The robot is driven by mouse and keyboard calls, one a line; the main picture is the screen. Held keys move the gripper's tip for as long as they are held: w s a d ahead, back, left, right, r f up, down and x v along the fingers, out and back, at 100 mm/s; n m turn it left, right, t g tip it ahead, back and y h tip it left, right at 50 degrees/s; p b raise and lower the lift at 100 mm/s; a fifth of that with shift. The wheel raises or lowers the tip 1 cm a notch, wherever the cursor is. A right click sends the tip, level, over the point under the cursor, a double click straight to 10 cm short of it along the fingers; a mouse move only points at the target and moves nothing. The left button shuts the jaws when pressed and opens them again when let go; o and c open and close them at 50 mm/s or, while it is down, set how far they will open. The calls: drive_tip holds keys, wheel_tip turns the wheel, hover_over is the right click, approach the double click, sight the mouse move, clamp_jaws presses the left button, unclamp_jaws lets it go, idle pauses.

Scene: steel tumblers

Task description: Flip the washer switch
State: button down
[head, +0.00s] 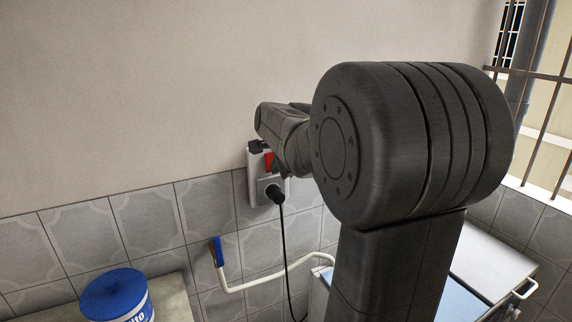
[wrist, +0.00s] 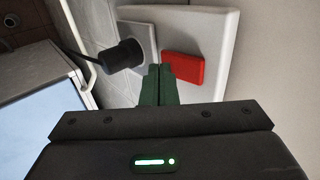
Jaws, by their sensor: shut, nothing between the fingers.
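The red switch (head: 268,162) sits on a pale wall plate (head: 254,187), above a grey socket with a black plug (head: 274,194) in it. My arm partly covers the plate in the head view. In the wrist view the red switch (wrist: 183,69) is just right of my gripper's fingertips (wrist: 159,70), and the plug (wrist: 122,56) is to their left. My gripper is shut and empty, its green fingers pointing at the plate. I cannot tell whether the fingertips touch the plate. Which way the switch is tilted is unclear.
A black cord (head: 284,240) hangs from the plug. A pale bent pipe with a blue end (head: 218,252) is on the tiled wall below. A blue-lidded tub (head: 113,293) stands at lower left. A white appliance with a blue top (wrist: 45,115) is at left in the wrist view.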

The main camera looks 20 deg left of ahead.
drive_tip(key=shift+w+a, duration=0.15)
drive_tip(key=shift+f, duration=0.1)
drive_tip(key=shift+w+a+f+b, duration=0.1)
drive_tip(key=shift+f+b, duration=0.2)
drive_tip(key=shift+b, duration=0.8)
drive_tip(key=shift+r+p, duration=0.35)
drive_tip(key=shift+p, duration=0.05)
drive_tip(key=shift+r, duration=0.1)
drive_tip(key=shift+r+p, duration=0.75)
drive_tip(key=shift+r, duration=0.05)
drive_tip(key=shift+f, duration=0.1)
